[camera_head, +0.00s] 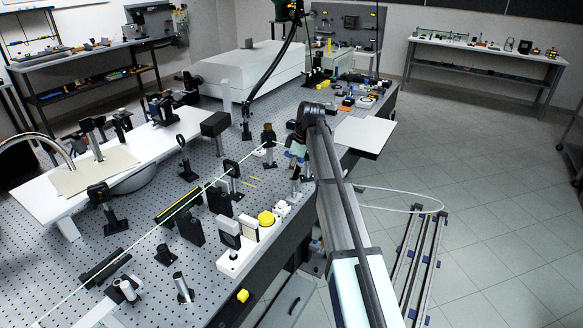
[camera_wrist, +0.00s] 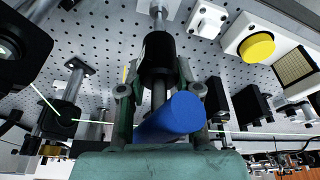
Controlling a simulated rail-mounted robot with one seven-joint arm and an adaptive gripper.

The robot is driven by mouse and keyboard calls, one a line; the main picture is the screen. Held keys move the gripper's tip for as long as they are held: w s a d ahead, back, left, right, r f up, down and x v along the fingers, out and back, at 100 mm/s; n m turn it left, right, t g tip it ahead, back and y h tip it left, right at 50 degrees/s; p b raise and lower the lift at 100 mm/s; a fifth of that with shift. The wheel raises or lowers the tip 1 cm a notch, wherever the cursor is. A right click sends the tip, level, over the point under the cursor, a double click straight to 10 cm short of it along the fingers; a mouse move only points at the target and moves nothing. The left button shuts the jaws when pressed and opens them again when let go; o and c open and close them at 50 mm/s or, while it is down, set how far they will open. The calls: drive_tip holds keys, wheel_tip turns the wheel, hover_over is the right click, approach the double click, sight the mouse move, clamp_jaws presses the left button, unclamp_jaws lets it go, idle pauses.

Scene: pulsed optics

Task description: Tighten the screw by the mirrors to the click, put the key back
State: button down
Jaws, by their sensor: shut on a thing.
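My gripper (camera_wrist: 160,95) is shut around a tool, taken to be the key, with a blue cylindrical handle end (camera_wrist: 175,118), a black body (camera_wrist: 157,55) and a thin metal shaft. In the wrist view the shaft points to a small white block (camera_wrist: 172,10) on the table; whether its tip touches or sits in the block cannot be told. In the head view my gripper (camera_head: 297,152) is above the near right edge of the optical table, past the white blocks (camera_head: 282,208). The screw cannot be made out. Mirror-like mounts (camera_head: 232,168) stand along the green beam.
The perforated table (camera_head: 150,240) is crowded with posts and mounts. A yellow round knob (camera_head: 266,218) on a white base and dark upright plates (camera_head: 190,228) stand near my gripper. A green beam crosses the table. A white side shelf (camera_head: 362,135) juts out beyond my arm.

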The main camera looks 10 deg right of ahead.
idle(0.4)
drive_tip(key=shift+f, duration=0.5)
idle(0.3)
drive_tip(key=m+t, duration=0.1)
drive_tip(key=m, duration=0.3)
drive_tip(key=shift+w+m+h, duration=0.1)
drive_tip(key=shift+m+h, duration=0.3)
drive_tip(key=shift+w+d+f+m+p, duration=0.15)
drive_tip(key=shift+m+p, duration=0.2)
drive_tip(key=shift+m, duration=0.75)
